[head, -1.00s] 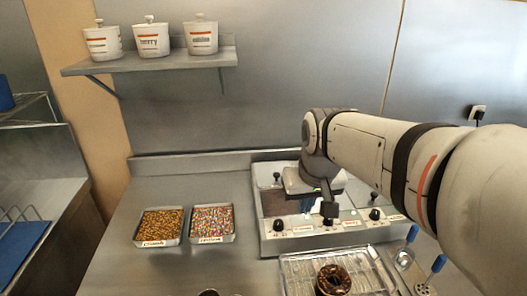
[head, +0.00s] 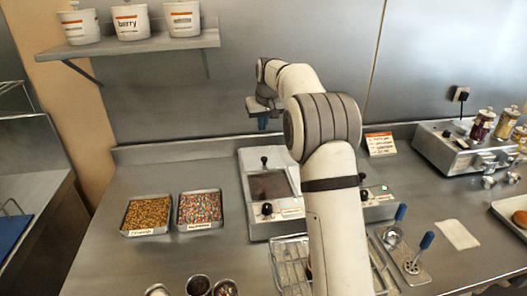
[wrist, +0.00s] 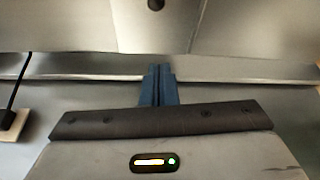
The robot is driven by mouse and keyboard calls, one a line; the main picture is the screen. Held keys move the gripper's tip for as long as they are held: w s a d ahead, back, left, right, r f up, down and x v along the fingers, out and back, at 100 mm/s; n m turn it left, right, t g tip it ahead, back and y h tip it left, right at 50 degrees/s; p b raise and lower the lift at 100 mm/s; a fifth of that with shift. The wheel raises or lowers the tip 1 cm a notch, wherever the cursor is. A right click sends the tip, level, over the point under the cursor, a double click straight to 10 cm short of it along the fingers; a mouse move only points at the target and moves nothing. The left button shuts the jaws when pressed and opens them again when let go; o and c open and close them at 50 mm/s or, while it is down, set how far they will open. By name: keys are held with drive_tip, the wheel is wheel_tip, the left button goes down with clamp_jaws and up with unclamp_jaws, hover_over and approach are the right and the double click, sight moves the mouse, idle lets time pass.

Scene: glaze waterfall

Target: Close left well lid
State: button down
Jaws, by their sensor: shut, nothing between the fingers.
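The glaze warmer (head: 257,228) stands on the steel counter at the centre, partly hidden behind my arm. Its left well (head: 270,187) shows as a dark brown rectangle in a pale frame. A black knob (head: 264,161) stands at the back edge of this well; I cannot tell from this angle how the lid lies. My gripper (head: 263,124) is raised behind and above the left well, clear of the warmer. Its blue fingers are together and empty in the wrist view (wrist: 158,84). The right well is mostly hidden by my arm.
Two sprinkle trays (head: 148,215) (head: 199,210) lie left of the warmer. A wire rack (head: 288,262) is in front, partly behind my arm. Blue-handled tools (head: 416,256) lie to its right. A shelf with white pots (head: 131,22) hangs at upper left.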

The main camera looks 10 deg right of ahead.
drive_tip(key=w+f, duration=0.1)
drive_tip(key=p, duration=0.2)
hover_over(259, 156)
wheel_tip(259, 156, down, 9)
drive_tip(key=shift+w, duration=0.1)
drive_tip(key=s, duration=0.3)
drive_tip(key=shift+d+p, duration=0.25)
drive_tip(key=shift+p, duration=0.05)
drive_tip(key=shift+s+d+f, duration=0.1)
drive_tip(key=shift+s+f, duration=0.15)
drive_tip(key=shift+s, duration=0.25)
drive_tip(key=shift+f, duration=0.1)
